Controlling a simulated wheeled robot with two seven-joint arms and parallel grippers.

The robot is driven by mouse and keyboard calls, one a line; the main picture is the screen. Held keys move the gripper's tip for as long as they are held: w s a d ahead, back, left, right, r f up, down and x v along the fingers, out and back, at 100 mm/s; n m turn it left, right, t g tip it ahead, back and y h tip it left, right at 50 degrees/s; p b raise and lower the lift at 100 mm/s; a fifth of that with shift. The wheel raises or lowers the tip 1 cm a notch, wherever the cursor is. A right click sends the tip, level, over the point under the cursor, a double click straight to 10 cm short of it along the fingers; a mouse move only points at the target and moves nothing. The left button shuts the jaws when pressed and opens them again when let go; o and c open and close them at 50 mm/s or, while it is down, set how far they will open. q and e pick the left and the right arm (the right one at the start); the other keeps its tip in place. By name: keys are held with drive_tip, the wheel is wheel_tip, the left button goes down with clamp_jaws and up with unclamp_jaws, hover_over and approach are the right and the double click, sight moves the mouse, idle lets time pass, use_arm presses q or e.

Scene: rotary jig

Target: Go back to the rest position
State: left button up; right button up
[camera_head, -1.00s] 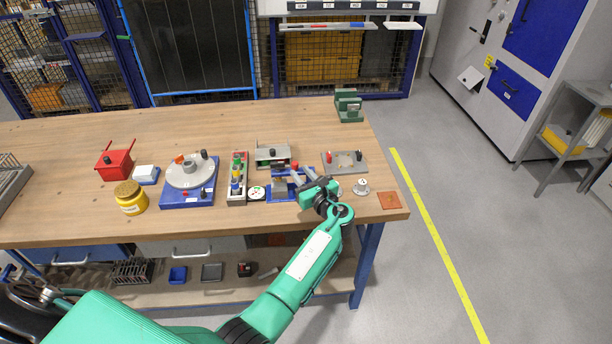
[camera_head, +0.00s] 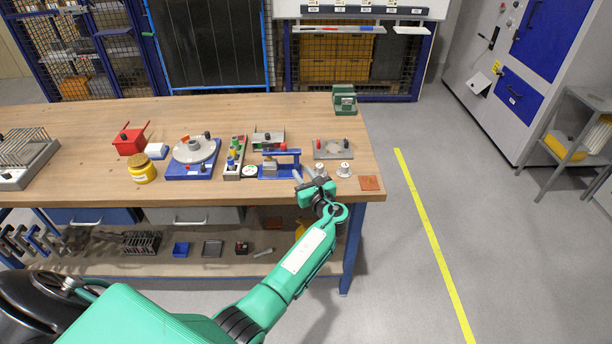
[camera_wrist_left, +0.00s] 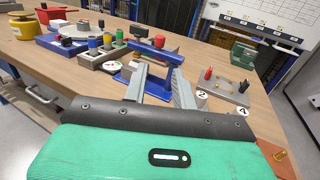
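My left gripper (camera_head: 304,175) is at the table's front edge, in front of the blue clamp fixture (camera_head: 279,171). Its two fingers are apart with nothing between them; the wrist view shows the open fingers (camera_wrist_left: 160,88) too, with the blue fixture (camera_wrist_left: 152,60) beyond them. The rotary jig, a grey disc on a blue base (camera_head: 193,171), stands on the table left of the gripper. My right gripper is not in view.
Small white-topped knobs (camera_head: 344,169) stand close right of the gripper, near a grey plate with posts (camera_head: 333,149). A yellow jar (camera_head: 143,174), red box (camera_head: 130,143) and button strip (camera_head: 231,165) stand leftward. The floor (camera_head: 405,260) right of the table is clear.

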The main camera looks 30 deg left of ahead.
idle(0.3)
use_arm(q)
drive_tip(key=s+d+f+n+g+h, duration=0.25)
drive_tip(key=s+f, duration=0.45)
drive_tip(key=f, duration=0.6)
drive_tip(key=s+d+f+n+g+h, duration=0.15)
drive_tip(key=s+f+h, duration=0.4)
drive_tip(key=f, duration=0.75)
drive_tip(key=s+d+f+n+g+h, duration=0.1)
drive_tip(key=s+f+n, duration=0.2)
drive_tip(key=s+f, duration=0.8)
drive_tip(key=s+d+f+n+g+h, duration=0.1)
drive_tip(key=s+f+n, duration=0.4)
drive_tip(key=s, duration=0.8)
drive_tip(key=s+d+f+n+g+h, duration=0.1)
drive_tip(key=s+f+n, duration=0.4)
drive_tip(key=s, duration=0.8)
drive_tip(key=s+d+f+n+g+h, duration=0.1)
drive_tip(key=s+f+n+g+h, duration=0.2)
drive_tip(key=s, duration=1)
wheel_tip(320, 180, down, 6)
drive_tip(key=n, duration=0.3)
drive_tip(key=shift+s+d+r, duration=0.15)
drive_tip(key=shift+s+r, duration=0.1)
drive_tip(key=shift+s, duration=0.15)
